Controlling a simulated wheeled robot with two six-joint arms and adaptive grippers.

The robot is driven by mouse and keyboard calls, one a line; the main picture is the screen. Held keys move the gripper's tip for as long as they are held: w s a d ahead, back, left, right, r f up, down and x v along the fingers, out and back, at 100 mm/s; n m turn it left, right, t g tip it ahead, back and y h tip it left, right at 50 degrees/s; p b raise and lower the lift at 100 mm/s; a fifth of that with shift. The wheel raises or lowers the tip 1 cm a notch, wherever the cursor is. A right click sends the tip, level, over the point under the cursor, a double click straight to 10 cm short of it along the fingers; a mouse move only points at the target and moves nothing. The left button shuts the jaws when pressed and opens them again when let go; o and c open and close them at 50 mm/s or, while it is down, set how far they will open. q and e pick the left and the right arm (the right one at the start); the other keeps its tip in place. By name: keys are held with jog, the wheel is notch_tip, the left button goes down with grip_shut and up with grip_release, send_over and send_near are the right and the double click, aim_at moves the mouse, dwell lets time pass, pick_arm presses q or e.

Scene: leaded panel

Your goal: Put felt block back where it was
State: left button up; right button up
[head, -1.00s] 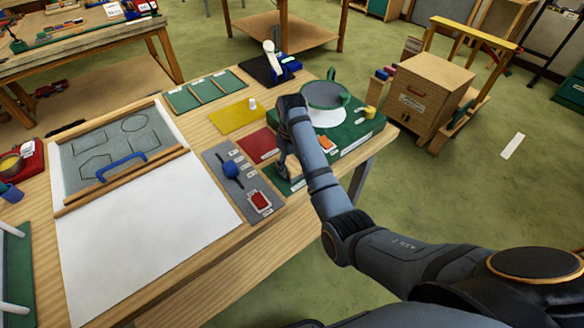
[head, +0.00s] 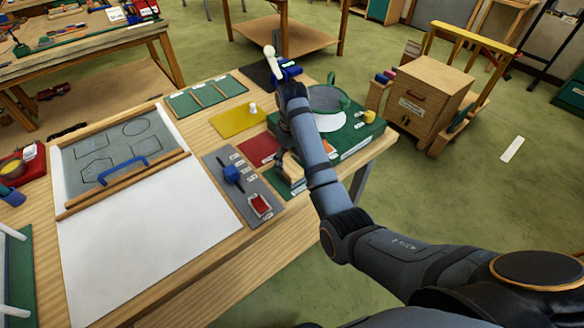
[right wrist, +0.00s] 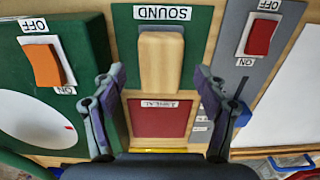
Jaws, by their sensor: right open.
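I take the felt block to be the pale wooden block (right wrist: 160,60), whose felt is hard to make out. In the right wrist view it stands on a dark patch of the green board labelled SOUND (right wrist: 194,45). My right gripper (right wrist: 160,82) is open, with one finger on each side of the block's near end and gaps visible. In the head view the block (head: 291,168) shows below my right wrist, which partly hides the board. My right gripper's fingers are mostly hidden there. My left gripper is not in view.
A red pad (right wrist: 160,118) lies close to the block. A grey switch panel (head: 228,165) with a blue knob and red switch is beside it. A green box (head: 350,150) with an orange switch (right wrist: 45,65) stands on the other side. White paper (head: 150,240) covers the table's left part.

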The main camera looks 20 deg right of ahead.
aim_at(292, 168)
pick_arm(q)
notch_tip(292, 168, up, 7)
jog(key=p, duration=0.5)
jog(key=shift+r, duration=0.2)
pick_arm(e)
notch_tip(292, 168, up, 8)
jog(key=shift+f, duration=0.15)
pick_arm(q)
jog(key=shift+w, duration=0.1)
